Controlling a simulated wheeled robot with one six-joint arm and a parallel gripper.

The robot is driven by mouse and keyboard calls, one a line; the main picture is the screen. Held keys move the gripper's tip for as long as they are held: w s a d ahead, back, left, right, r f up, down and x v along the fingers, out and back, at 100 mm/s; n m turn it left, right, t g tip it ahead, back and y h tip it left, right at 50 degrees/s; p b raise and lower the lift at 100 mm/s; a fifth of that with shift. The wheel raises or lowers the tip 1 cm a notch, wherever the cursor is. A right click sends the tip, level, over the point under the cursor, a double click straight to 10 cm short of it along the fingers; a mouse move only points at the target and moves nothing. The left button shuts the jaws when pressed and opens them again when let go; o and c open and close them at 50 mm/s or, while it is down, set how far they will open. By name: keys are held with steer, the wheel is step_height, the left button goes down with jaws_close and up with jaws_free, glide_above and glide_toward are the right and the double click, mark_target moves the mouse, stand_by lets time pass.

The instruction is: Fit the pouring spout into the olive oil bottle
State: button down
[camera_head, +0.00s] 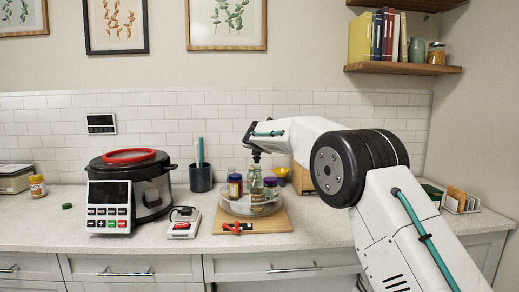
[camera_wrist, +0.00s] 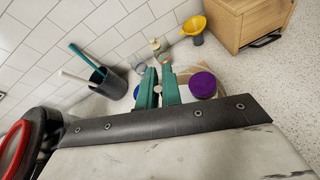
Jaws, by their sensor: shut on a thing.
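My gripper (camera_head: 257,158) points down just above the neck of a clear greenish glass bottle (camera_head: 256,183), which I take to be the olive oil bottle. The bottle stands upright among jars on a round clear tray (camera_head: 233,208). In the wrist view, my gripper's green fingers (camera_wrist: 158,90) are closed on a small grey round piece (camera_wrist: 157,88), seemingly the pouring spout. The fingers hide most of it, and the bottle mouth is hidden below. I cannot tell whether spout and bottle touch.
Jars with purple (camera_wrist: 203,84) and blue lids crowd the bottle. The tray sits on a wooden board (camera_head: 283,219) with a red-handled tool (camera_head: 237,228). A black utensil cup (camera_head: 201,178), cooker (camera_head: 150,190) and scale are left; a yellow funnel (camera_wrist: 193,25) and wooden box (camera_wrist: 250,22) are behind.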

steer(key=shift+f, duration=1.4)
steer(key=c, duration=1.5)
jaws_free()
steer(key=v, duration=0.7)
steer(key=shift+s+r, duration=0.15)
steer(key=shift+s, duration=0.25)
